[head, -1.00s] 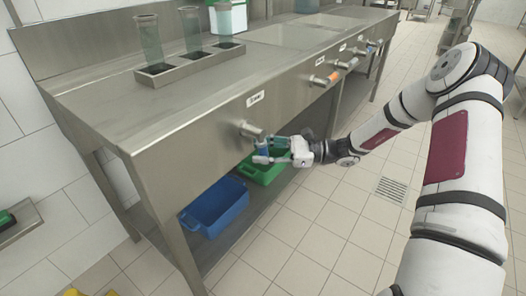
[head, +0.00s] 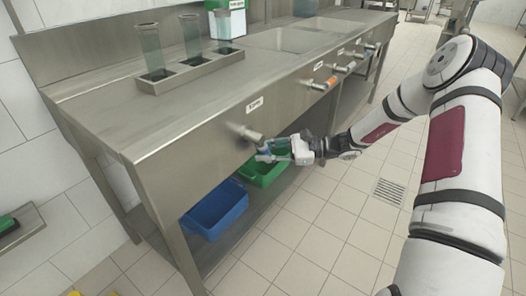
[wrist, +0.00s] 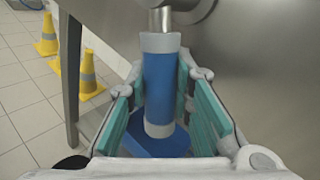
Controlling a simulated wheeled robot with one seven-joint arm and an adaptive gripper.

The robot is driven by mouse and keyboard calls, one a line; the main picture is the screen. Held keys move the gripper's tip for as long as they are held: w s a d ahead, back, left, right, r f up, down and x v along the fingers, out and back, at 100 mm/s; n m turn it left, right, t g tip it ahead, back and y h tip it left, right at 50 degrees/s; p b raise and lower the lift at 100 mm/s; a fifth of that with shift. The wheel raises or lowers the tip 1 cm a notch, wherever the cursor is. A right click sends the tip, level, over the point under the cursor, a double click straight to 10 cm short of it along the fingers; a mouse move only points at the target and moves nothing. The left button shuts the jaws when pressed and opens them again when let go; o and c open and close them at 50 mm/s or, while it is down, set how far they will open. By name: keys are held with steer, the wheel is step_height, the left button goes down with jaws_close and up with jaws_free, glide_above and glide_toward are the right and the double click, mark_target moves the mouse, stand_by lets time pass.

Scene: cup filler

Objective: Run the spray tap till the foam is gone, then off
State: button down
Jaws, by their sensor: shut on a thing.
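The nearest tap (head: 249,134) sticks out of the front panel of the steel counter, below a small label. Its blue handle (wrist: 159,85) hangs below a metal stem in the wrist view. My gripper (head: 269,153) is at this tap, with its teal finger pads on both sides of the blue handle, shut on it. The head view mostly hides the handle behind the fingers. Three clear tubes (head: 152,48) stand in a steel rack (head: 190,71) on the counter. I cannot make out any foam or running water.
Farther along the front panel are several more taps, one with an orange part (head: 329,83). A blue bin (head: 216,208) and a green bin (head: 262,174) sit on the lower shelf. Yellow cones (wrist: 87,75) stand on the floor. The tiled floor right of the counter is clear.

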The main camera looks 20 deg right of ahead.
steer(key=d+r+n+h+p, duration=0.1)
steer(key=w+d+r+n+h+p, duration=0.1)
steer(key=n+h, duration=0.1)
steer(key=shift+w, duration=0.15)
steer(key=shift+w+d+r+n+t+h+b, duration=0.15)
steer(key=shift+d+r+n+t+h+b, duration=0.2)
steer(key=shift+r+n+h+b, duration=0.4)
steer(key=shift+w+d+r+n+t+h+b, duration=0.1)
steer(key=shift+w+r+n+t+h+b, duration=0.1)
steer(key=shift+r+n+t+h+b, duration=0.5)
steer(key=shift+w+d+r+n+t+h+b, duration=0.15)
steer(key=shift+d+r+n+h+b, duration=0.1)
steer(key=shift+r+n+h+b, duration=0.5)
steer(key=shift+n, duration=0.3)
steer(key=c, duration=1.4)
jaws_free()
steer(key=v, duration=1.2)
steer(key=shift+a, duration=0.15)
